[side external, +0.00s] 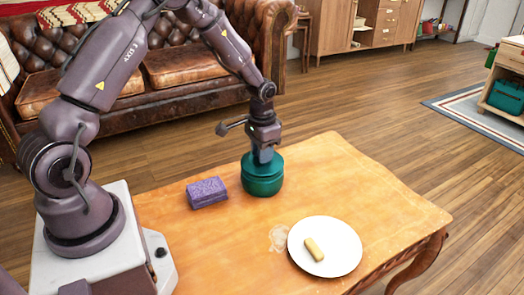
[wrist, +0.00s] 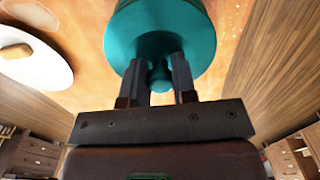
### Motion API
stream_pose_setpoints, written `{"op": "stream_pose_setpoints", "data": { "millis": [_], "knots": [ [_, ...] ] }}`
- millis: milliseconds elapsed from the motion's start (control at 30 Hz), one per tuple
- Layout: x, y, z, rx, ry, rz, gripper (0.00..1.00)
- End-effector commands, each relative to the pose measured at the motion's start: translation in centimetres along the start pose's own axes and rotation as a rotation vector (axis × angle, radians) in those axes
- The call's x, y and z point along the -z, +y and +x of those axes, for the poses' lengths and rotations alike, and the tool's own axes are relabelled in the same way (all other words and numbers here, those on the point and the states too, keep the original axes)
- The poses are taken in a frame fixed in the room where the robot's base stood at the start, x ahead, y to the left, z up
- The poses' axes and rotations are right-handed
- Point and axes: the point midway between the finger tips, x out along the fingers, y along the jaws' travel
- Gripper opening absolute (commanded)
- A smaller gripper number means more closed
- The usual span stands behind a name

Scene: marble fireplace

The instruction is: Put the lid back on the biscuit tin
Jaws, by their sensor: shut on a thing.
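The round green biscuit tin (side external: 262,184) stands upright near the far edge of the wooden table. Its green lid (side external: 275,164) is at the top of the tin, level as far as I can see. I cannot tell whether it is fully seated or slightly above the rim. My gripper (side external: 264,157) points down over the tin. In the wrist view my gripper (wrist: 159,68) is shut on the knob of the lid (wrist: 125,38), one finger on each side. The lid hides the inside of the tin in both views.
A purple sponge-like block (side external: 207,192) lies just left of the tin. A white plate (side external: 345,245) with a tan biscuit-like piece (side external: 314,249) lies toward the front right. A pale stain (side external: 278,238) is beside the plate. The right part of the table (side external: 375,200) is clear.

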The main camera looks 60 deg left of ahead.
Motion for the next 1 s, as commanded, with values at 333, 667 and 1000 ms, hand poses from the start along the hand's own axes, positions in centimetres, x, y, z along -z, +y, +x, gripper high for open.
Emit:
{"op": "stream_pose_setpoints", "data": {
  "millis": [333, 667, 1000],
  "knots": [
    [0.01, 0.00, 0.22, 0.000, 0.000, 0.000, 0.03],
    [0.02, 0.01, 0.25, 0.000, 0.000, 0.000, 0.03],
    [0.02, 0.01, 0.24, 0.000, 0.000, 0.000, 0.55]
  ]
}}
